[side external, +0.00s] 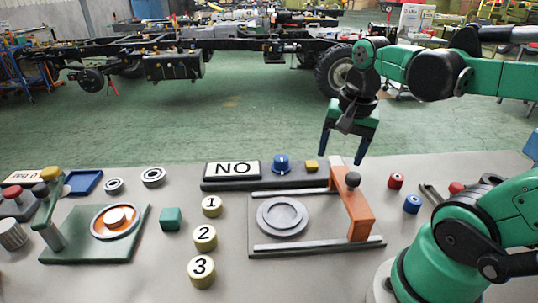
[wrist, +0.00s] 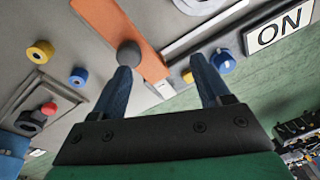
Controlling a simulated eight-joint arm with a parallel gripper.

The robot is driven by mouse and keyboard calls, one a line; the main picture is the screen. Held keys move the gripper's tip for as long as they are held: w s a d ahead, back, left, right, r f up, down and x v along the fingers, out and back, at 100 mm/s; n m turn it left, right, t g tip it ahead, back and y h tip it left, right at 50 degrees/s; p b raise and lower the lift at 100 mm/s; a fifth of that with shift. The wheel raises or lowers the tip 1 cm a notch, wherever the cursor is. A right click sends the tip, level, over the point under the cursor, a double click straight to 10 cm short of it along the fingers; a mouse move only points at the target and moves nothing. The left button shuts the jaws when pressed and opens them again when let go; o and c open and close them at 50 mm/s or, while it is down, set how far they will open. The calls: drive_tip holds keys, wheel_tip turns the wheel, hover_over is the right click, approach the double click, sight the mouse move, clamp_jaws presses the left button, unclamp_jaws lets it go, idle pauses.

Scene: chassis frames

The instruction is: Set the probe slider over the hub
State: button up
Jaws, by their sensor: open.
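The probe slider is an orange bridge (side external: 360,214) with a dark round knob (side external: 353,180). It spans two pale rails at the right end of their plate in the side external view. The hub, a round grey disc (side external: 282,216), lies between the rails, left of the slider and uncovered by it. My gripper (side external: 342,156) is open and empty, above and behind the slider's far end. In the wrist view my gripper (wrist: 161,68) has its fingers apart, with the slider (wrist: 105,20) and knob (wrist: 128,53) beyond the left fingertip. The hub (wrist: 197,5) is cut off at the top edge.
A NO sign (side external: 232,169), a blue knob (side external: 281,164) and a yellow block (side external: 312,165) sit on a dark bar behind the rails. Numbered yellow buttons (side external: 204,237) stand left of the plate. Small red (side external: 396,181) and blue (side external: 412,204) cylinders stand right.

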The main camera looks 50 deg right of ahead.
sight(354, 175)
drive_tip(key=m, duration=0.1)
drive_tip(key=s+d+m+g, duration=0.1)
drive_tip(key=s+m, duration=0.1)
drive_tip(key=m, duration=0.1)
drive_tip(key=shift+s+d+r+y, duration=0.15)
drive_tip(key=shift+d+r+y, duration=0.2)
drive_tip(key=shift+d+y, duration=0.05)
drive_tip(key=shift+s+d+f+m+g, duration=0.1)
drive_tip(key=shift+m+g, duration=0.2)
drive_tip(key=shift+f, duration=2.65)
clamp_jaws()
